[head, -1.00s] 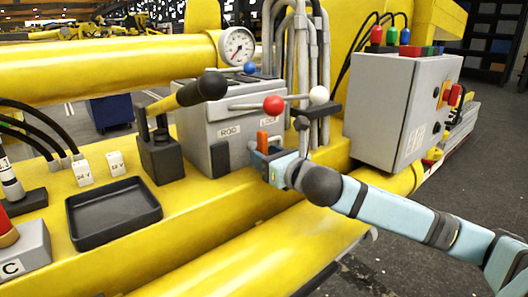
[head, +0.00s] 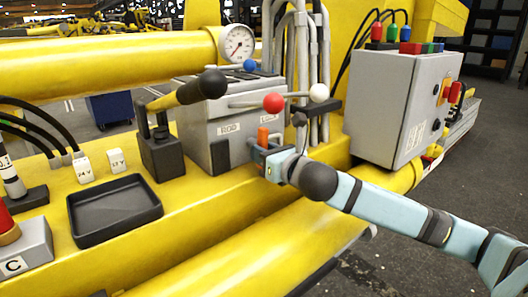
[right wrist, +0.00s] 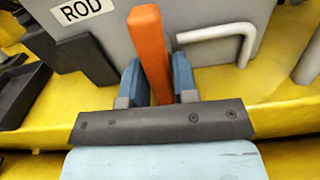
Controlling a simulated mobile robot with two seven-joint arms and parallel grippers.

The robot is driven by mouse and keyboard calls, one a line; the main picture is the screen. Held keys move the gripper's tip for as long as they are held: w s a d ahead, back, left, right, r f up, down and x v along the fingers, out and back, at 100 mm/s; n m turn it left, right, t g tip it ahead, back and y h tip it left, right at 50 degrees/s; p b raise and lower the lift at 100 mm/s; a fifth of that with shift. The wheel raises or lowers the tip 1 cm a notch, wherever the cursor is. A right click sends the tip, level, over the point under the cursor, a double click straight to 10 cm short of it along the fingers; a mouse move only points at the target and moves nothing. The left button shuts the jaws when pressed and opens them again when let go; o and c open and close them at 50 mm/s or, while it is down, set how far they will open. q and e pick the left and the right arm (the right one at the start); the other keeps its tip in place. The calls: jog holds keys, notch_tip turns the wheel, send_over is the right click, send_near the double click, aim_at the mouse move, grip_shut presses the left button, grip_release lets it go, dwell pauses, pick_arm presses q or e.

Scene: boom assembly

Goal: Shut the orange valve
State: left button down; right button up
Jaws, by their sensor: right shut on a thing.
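The orange valve handle (head: 263,136) stands at the front of the grey box labelled ROD (head: 222,105). In the right wrist view the handle (right wrist: 150,48) rises upright between the two blue fingers. My right gripper (head: 260,153) is shut on the handle, and it also shows in the right wrist view (right wrist: 158,82). The valve's body and the lower end of the handle are hidden behind the gripper. My left gripper is not in view.
A grey bent rod (right wrist: 215,33) sits close right of the fingers. Red (head: 273,103) and white (head: 319,93) lever knobs are above the gripper. A grey control box (head: 385,110) stands to the right, a black tray (head: 113,208) to the left.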

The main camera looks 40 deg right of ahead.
jog(key=m+p, duration=0.1)
jog(key=m, duration=0.2)
jog(key=shift+a+r+m+p, duration=0.1)
jog(key=shift+a+m+p, duration=0.05)
jog(key=shift+m+p, duration=0.25)
jog(key=m+p, duration=0.1)
jog(key=m, duration=0.2)
jog(key=shift+a+m, duration=0.1)
jog(key=shift+m, duration=0.2)
jog(key=m+p, duration=0.1)
jog(key=m, duration=0.3)
jog(key=shift+a+r+m+p, duration=0.1)
jog(key=shift+r+m+p, duration=0.05)
jog(key=shift+m+p, duration=0.2)
jog(key=m+p, duration=0.1)
jog(key=m, duration=0.4)
jog(key=shift+r+p, duration=0.15)
jog(key=shift+p, duration=0.2)
jog(key=o, duration=0.8)
jog(key=shift+s, duration=0.1)
